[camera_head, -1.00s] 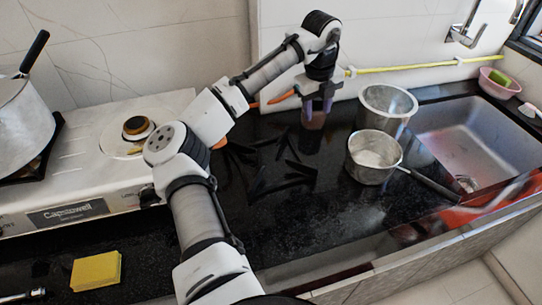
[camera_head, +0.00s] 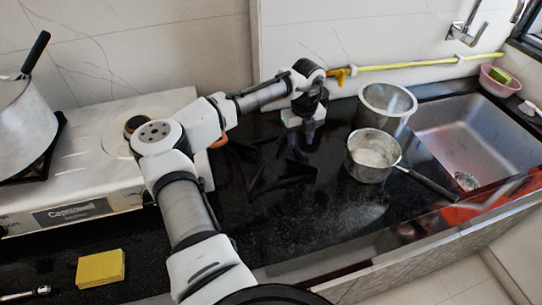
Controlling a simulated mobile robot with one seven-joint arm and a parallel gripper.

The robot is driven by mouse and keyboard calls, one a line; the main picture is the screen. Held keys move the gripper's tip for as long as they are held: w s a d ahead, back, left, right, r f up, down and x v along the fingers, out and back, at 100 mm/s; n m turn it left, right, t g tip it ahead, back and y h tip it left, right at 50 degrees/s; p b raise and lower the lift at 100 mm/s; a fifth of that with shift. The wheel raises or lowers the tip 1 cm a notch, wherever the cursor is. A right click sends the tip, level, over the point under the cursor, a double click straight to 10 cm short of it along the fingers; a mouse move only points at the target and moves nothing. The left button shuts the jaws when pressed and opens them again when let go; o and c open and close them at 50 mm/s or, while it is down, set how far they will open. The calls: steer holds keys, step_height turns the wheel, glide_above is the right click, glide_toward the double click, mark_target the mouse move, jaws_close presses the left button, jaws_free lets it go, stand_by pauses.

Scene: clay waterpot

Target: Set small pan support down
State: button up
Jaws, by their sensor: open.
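The small pan support (camera_head: 283,176) is a black, pronged piece lying on the black countertop, hard to make out against it. My gripper (camera_head: 303,143) points down just above its far side, at the back of the counter. The gripper is open. Whether its fingers touch the support cannot be told from this view.
A metal saucepan (camera_head: 369,158) and a metal pot (camera_head: 386,106) stand right of the gripper, beside the sink (camera_head: 465,140). The white stove (camera_head: 75,150) with a large pot (camera_head: 22,125) is at left. A yellow sponge (camera_head: 100,268) lies front left. The counter's front middle is clear.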

mark_target(300, 151)
steer(key=shift+f+p, duration=0.3)
steer(key=shift+f, duration=1.2)
steer(key=shift+c, duration=0.3)
jaws_close()
